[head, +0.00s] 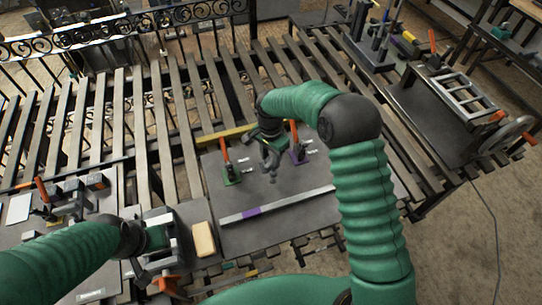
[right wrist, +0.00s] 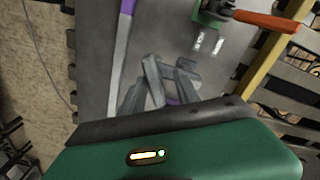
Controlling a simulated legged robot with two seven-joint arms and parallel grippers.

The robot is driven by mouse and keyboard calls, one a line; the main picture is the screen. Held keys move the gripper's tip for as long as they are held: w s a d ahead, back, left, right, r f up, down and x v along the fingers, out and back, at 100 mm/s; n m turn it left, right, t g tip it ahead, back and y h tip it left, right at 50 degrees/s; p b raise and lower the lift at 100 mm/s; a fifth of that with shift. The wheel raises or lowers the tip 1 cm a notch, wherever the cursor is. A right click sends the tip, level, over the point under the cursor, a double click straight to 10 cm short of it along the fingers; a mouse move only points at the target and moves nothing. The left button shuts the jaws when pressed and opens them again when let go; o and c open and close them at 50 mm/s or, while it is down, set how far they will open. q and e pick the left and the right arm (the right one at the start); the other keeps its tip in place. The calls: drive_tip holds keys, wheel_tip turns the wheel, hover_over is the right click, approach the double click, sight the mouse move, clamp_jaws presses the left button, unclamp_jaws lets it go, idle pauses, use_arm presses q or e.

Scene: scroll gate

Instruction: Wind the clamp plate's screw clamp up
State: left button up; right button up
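The grey plate (head: 262,231) in the middle of the bench carries a green clamp (head: 230,174) and a purple clamp (head: 297,156), each with an orange handle. I cannot tell which part is the screw clamp. My right gripper (head: 269,172) hangs over this plate between the two clamps; its fingers look apart and empty. In the right wrist view its fingers (right wrist: 168,80) show, with the green clamp (right wrist: 213,12) beyond them and a bit of purple between them. My left gripper (head: 158,252) is low at the left, partly hidden among metal parts; its opening is unclear.
A flat bar with a purple band (head: 275,205) lies across the front of the plate. A tan block (head: 203,239) sits to its left. A ladder-like frame (head: 462,94) and a handwheel (head: 512,137) stand at the right. Slats with gaps (head: 185,125) surround the plate.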

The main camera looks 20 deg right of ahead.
drive_tip(key=shift+s+a+f, duration=0.1)
drive_tip(key=shift+s+f, duration=0.25)
drive_tip(key=shift+s, duration=0.05)
drive_tip(key=shift+d, duration=0.4)
drive_tip(key=shift+d+f, duration=0.15)
drive_tip(key=shift+c, duration=0.6)
drive_tip(key=shift+w+d+f, duration=0.1)
drive_tip(key=shift+w+d, duration=0.05)
drive_tip(key=shift+w, duration=0.05)
drive_tip(key=c, duration=0.5)
clamp_jaws()
drive_tip(key=shift+a, duration=0.35)
